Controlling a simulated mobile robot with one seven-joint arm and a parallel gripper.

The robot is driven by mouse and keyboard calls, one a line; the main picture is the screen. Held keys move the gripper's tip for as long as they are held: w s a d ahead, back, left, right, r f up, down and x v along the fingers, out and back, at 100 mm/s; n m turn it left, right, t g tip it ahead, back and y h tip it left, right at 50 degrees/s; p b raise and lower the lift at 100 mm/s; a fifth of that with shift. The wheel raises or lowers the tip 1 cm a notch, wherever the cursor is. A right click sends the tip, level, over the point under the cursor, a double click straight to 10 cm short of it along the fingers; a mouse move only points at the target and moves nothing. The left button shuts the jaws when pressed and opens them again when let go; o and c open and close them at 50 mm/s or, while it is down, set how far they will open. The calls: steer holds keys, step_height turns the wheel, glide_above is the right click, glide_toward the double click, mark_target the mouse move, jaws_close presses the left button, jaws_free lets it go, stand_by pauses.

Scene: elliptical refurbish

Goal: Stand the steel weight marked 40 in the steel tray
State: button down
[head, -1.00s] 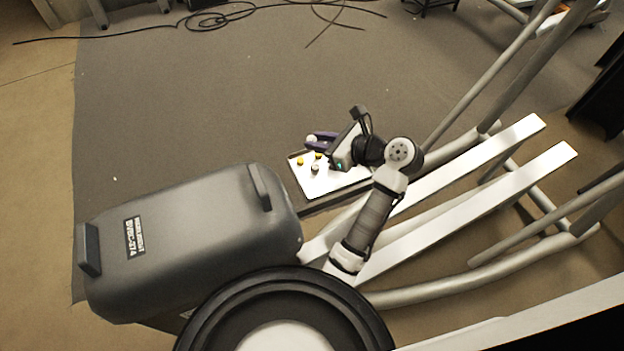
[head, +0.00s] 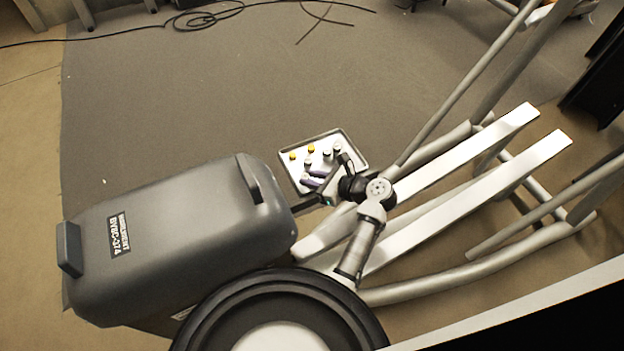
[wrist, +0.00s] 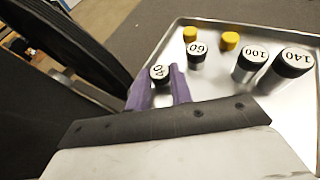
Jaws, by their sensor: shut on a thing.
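The steel weight marked 40 (wrist: 160,73) has a white top label and sits upright between the purple fingers of my gripper (wrist: 157,88). The gripper is shut on it. In the head view my gripper (head: 312,180) is over the near-left part of the steel tray (head: 352,154). In the wrist view the weight is inside the outline of the tray (wrist: 225,120), near its left side. I cannot tell whether its base touches the tray floor.
In the tray stand weights marked 60 (wrist: 197,50), 100 (wrist: 251,62) and 140 (wrist: 288,68). Two yellow pieces (wrist: 190,34) (wrist: 229,41) are at the far side. A grey machine housing (head: 180,215) and light rails (head: 470,150) flank the tray. Open floor lies beyond it.

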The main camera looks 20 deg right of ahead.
steer(key=c, duration=1.5)
jaws_free()
steer(key=shift+f, duration=0.25)
steer(key=p+v, duration=0.1)
steer(key=v, duration=1.1)
steer(key=shift+r, duration=0.2)
